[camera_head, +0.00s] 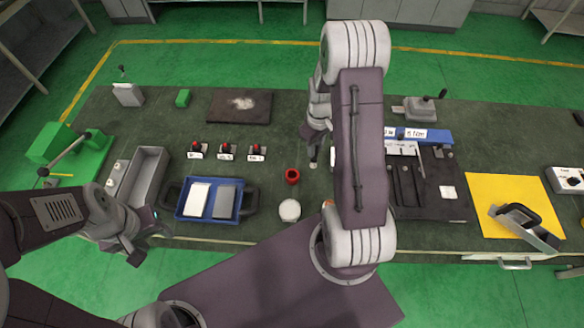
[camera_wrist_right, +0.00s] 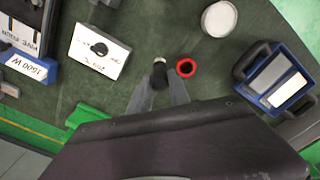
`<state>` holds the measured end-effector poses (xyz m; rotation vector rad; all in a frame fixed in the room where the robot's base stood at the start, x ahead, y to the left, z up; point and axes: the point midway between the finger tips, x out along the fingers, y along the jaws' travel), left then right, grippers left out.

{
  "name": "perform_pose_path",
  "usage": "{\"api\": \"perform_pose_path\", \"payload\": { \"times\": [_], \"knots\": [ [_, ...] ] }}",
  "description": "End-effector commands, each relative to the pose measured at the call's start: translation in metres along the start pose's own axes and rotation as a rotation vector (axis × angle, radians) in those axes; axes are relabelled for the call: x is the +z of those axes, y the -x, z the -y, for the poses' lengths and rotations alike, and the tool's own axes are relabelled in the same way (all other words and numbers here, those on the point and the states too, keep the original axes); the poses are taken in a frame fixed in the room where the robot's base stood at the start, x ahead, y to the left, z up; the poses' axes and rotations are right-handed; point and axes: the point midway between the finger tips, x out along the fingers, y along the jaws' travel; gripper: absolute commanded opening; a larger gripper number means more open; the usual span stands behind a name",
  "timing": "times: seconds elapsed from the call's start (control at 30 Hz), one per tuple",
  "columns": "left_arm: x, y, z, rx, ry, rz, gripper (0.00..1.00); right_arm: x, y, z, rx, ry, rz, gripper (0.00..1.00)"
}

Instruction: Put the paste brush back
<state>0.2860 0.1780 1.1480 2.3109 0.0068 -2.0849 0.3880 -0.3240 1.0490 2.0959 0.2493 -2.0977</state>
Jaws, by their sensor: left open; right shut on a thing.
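The paste brush (camera_wrist_right: 159,73) is between the fingers of my right gripper (camera_wrist_right: 160,88) in the right wrist view. It looks like a dark handle with a pale end. In the head view my right gripper (camera_head: 315,150) is above the bench, with a small pale tip below it; the arm partly hides this area. A small red cup (camera_head: 292,176) stands just left of the gripper in the head view. It also shows in the right wrist view (camera_wrist_right: 186,67), beside the brush and apart from it. My left gripper (camera_head: 147,240) is open and empty near the bench's front edge.
A round white container (camera_head: 290,210) stands in front of the red cup. A blue tray (camera_head: 210,215) with two blocks lies left of it. Several red-knobbed pieces (camera_head: 226,149) stand behind the tray. A dark rack (camera_head: 425,190) and yellow mat (camera_head: 515,215) are at right.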

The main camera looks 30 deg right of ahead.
Motion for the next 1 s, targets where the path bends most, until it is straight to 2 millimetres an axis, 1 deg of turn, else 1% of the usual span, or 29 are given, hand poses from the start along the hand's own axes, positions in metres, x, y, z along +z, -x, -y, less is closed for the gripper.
{"api": "perform_pose_path", "payload": {
  "times": [0.03, 0.1, 0.2, 0.3, 0.5, 0.57, 0.7, 0.8, 1.0],
  "knots": [
    [-0.001, 0.010, 0.000, 0.000, 0.000, 0.000, 0.48, -0.007, -0.004, 0.014, -0.003, 0.009, 0.005, 0.00],
    [-0.002, 0.016, 0.000, 0.000, 0.000, 0.000, 0.48, -0.019, -0.015, 0.030, -0.003, 0.008, 0.005, 0.00],
    [-0.003, 0.023, 0.000, 0.000, 0.000, 0.000, 0.48, -0.032, -0.030, 0.048, -0.001, 0.006, 0.003, 0.00],
    [-0.003, 0.026, -0.001, 0.000, 0.000, 0.000, 0.48, -0.040, -0.039, 0.057, -0.001, 0.002, 0.002, 0.00],
    [-0.003, 0.026, -0.001, 0.000, 0.000, 0.000, 0.48, -0.045, -0.045, 0.062, 0.001, 0.000, -0.001, 0.00],
    [-0.003, 0.029, -0.001, 0.000, 0.000, 0.000, 0.48, -0.044, -0.049, 0.062, 0.000, -0.001, 0.001, 0.00],
    [-0.004, 0.041, -0.001, 0.000, 0.000, 0.000, 0.48, -0.043, -0.072, 0.062, -0.001, 0.000, 0.004, 0.00],
    [-0.004, 0.042, -0.001, 0.000, 0.000, 0.000, 0.48, -0.044, -0.083, 0.062, 0.000, 0.000, 0.001, 0.00],
    [-0.004, 0.041, -0.001, 0.000, 0.000, 0.000, 0.48, -0.044, -0.085, 0.062, 0.001, 0.000, -0.001, 0.00]
  ]
}}
